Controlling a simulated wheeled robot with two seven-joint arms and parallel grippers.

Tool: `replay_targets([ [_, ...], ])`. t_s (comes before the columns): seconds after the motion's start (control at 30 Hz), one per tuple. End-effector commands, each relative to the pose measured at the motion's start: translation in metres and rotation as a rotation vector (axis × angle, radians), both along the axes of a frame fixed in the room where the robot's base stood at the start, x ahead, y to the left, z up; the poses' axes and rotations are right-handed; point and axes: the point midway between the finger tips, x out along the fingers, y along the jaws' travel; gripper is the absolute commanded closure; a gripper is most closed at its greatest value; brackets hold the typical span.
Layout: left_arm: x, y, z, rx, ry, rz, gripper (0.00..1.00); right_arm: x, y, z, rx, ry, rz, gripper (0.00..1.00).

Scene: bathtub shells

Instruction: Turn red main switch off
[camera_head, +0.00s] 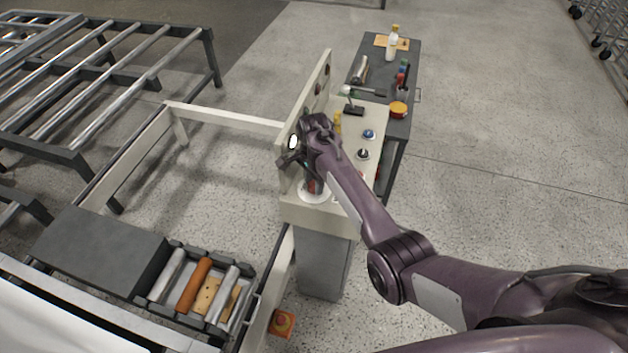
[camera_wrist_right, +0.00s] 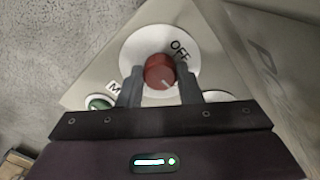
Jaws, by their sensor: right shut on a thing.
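The red main switch (camera_wrist_right: 160,70) is a round knob on a white disc (camera_wrist_right: 133,50) at the corner of a control panel. The word OFF is printed on the disc to the upper right of the knob. A pale line shows on the knob's lower right part. My right gripper (camera_wrist_right: 160,82) is shut on the knob, one finger on each side. In the head view the red switch (camera_head: 312,186) shows partly under my right gripper (camera_head: 311,176), at the near end of the panel. My left gripper is not in view.
The control panel (camera_head: 347,206) has an upright back plate (camera_head: 289,179) left of the gripper, and blue and black knobs to the right. A green button (camera_wrist_right: 99,103) sits near the switch. A dark table (camera_head: 372,60) with bottles stands behind. Roller frames fill the left.

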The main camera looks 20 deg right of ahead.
Motion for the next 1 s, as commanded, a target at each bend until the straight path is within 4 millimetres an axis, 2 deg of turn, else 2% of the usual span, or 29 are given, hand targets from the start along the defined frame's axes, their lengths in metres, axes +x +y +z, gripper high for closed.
replay_targets([
  [0.27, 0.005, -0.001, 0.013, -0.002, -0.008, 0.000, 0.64, 0.000, 0.000, 0.003, 0.000, 0.001, 0.166, 0.91],
  [0.6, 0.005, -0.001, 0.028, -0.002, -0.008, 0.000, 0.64, 0.000, -0.001, 0.002, 0.000, 0.001, 0.482, 0.91],
  [1.0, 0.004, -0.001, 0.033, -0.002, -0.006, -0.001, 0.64, 0.000, -0.001, 0.001, -0.001, 0.000, 0.863, 0.91],
])
